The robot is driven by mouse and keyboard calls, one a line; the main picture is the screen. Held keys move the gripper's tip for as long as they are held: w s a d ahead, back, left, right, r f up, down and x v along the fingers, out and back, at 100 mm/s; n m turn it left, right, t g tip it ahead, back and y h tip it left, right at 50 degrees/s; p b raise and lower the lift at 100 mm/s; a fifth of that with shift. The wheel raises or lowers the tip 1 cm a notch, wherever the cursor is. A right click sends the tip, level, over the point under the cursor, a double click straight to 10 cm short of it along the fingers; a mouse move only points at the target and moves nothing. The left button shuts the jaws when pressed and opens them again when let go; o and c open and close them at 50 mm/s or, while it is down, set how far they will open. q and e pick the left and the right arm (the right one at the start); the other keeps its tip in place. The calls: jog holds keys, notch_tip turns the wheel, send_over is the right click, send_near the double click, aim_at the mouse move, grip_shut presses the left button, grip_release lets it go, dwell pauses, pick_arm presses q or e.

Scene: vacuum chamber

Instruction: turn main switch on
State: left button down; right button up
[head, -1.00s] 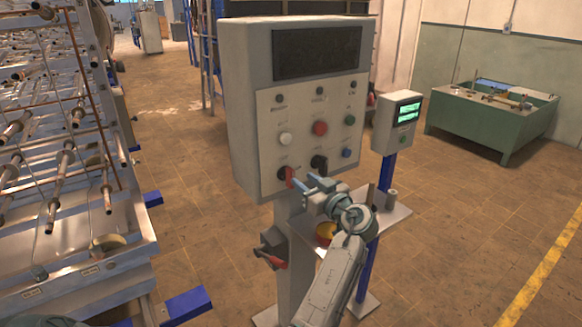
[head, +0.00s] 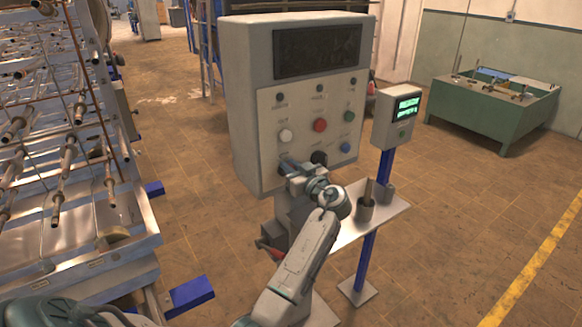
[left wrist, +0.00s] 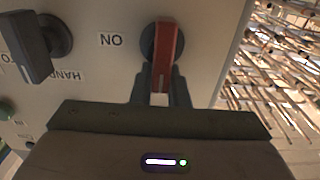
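The control cabinet (head: 250,100) stands in the middle of the head view, with lamps and buttons on its pale panel. In the left wrist view the red switch handle (left wrist: 166,45) sits on a dark round base, upright in the picture, with an upside-down "ON" label (left wrist: 111,40) to its left. My left gripper (head: 288,166) is at the panel's lower left and hides this switch in the head view. In the left wrist view its two fingers (left wrist: 162,92) flank the lower end of the handle closely and appear shut on it. My right gripper is not in view.
A black rotary switch (left wrist: 42,45) is beside the red one. A small shelf (head: 378,215) with cups and a screen box (head: 397,118) stand right of the cabinet. A metal rod rack (head: 70,150) fills the left; a green bench (head: 480,115) is behind. Floor at right is clear.

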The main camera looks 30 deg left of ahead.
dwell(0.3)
pick_arm(q)
jog(key=shift+w+d+f+m+b, duration=0.1)
jog(key=shift+w+f+m+b, duration=0.1)
jog(key=shift+m+b, duration=0.8)
jog(key=shift+w+m+b, duration=0.2)
jog(key=shift+m+b, duration=0.35)
jog(key=shift+m, duration=0.25)
jog(key=shift+w+d+f+m, duration=0.15)
jog(key=shift+w+f+m, duration=0.2)
jog(key=shift+m, duration=2.05)
jog(key=shift+w+d+f+m, duration=0.2)
jog(key=shift+f+m, duration=0.2)
jog(key=shift+m, duration=2)
jog(key=shift+w+d+f+m, duration=0.1)
jog(key=shift+w+f+m, duration=0.25)
jog(key=shift+m, duration=2.05)
jog(key=c, duration=1.4)
grip_release()
jog(key=shift+f, duration=0.1)
